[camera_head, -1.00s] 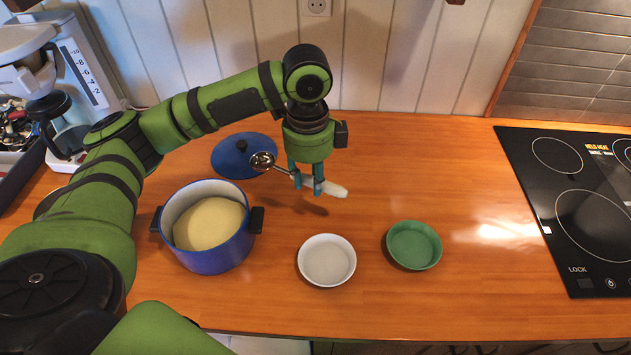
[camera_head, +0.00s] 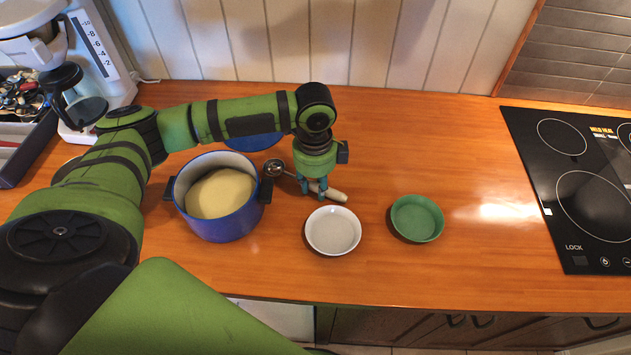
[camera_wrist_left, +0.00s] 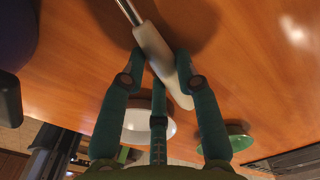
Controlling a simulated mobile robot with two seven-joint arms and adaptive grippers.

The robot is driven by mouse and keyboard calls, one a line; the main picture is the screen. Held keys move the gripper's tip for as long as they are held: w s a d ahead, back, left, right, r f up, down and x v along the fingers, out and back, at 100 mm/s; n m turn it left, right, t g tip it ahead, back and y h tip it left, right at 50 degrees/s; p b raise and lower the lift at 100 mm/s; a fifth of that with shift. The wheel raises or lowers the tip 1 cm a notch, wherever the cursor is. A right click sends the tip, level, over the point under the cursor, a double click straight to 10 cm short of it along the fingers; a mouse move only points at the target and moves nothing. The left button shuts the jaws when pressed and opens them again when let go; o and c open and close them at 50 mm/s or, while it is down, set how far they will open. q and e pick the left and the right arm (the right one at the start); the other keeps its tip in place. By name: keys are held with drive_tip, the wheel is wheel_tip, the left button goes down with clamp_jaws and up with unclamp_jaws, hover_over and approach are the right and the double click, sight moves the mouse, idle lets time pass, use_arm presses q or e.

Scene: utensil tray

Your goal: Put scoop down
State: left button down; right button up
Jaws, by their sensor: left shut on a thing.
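The scoop has a round metal head (camera_head: 274,168) and a pale handle (camera_head: 335,195). It lies nearly flat, at or just above the wooden counter, between the blue pot and the white bowl. My left gripper (camera_head: 312,193) points down and is shut on the scoop around its handle. In the left wrist view the pale handle (camera_wrist_left: 160,55) sits between my fingers, with the metal shaft running up and out of the frame. I cannot tell whether the scoop touches the counter. My right gripper is not in view.
A blue pot (camera_head: 235,221) with yellowish contents stands left of the scoop. A blue lid (camera_head: 252,143) lies behind it, partly hidden by my arm. A white bowl (camera_head: 333,231) and a green bowl (camera_head: 416,218) stand in front and right. A black cooktop (camera_head: 560,220) is at right. The counter (camera_head: 420,140) behind the green bowl is clear.

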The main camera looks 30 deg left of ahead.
sight(315, 187)
use_arm(q)
drive_tip(key=c, duration=1.1)
unclamp_jaws()
drive_tip(key=shift+f, duration=0.1)
drive_tip(key=shift+o, duration=0.9)
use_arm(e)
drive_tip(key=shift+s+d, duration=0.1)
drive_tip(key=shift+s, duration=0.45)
use_arm(q)
drive_tip(key=shift+r, duration=0.55)
wheel_tip(315, 187, up, 11)
drive_tip(key=b, duration=0.2)
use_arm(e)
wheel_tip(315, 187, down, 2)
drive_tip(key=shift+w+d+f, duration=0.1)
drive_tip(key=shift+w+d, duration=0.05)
use_arm(q)
drive_tip(key=shift+r, duration=0.2)
